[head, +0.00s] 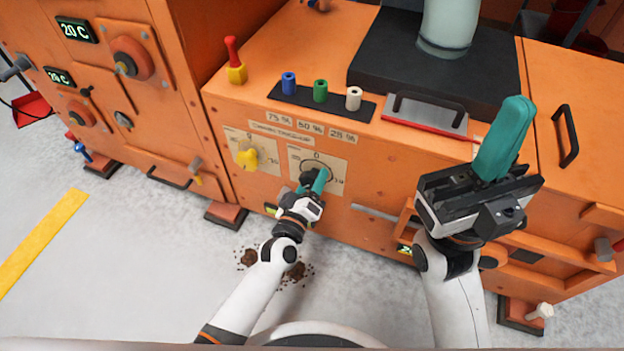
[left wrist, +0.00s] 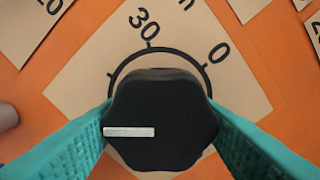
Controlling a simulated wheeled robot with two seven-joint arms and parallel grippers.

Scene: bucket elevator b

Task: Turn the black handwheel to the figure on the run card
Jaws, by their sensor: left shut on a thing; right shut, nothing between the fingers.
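The black handwheel (head: 306,178) sits on a square tan dial card (head: 335,165) on the orange front panel. In the left wrist view the lobed black handwheel (left wrist: 165,105) fills the middle, with a white mark on its face toward the left. The figures 30 and 0 show above it on the scale. My left gripper (head: 319,183) is shut on the handwheel, with teal fingers (left wrist: 160,135) on either side of it. My right gripper (head: 505,138) is shut and empty, raised in front of the cabinet's right part. I cannot identify a run card.
A yellow knob (head: 247,158) on another dial card is left of the handwheel. Blue, green and white pegs (head: 320,91) stand on the top. Dark clumps (head: 296,271) lie on the floor.

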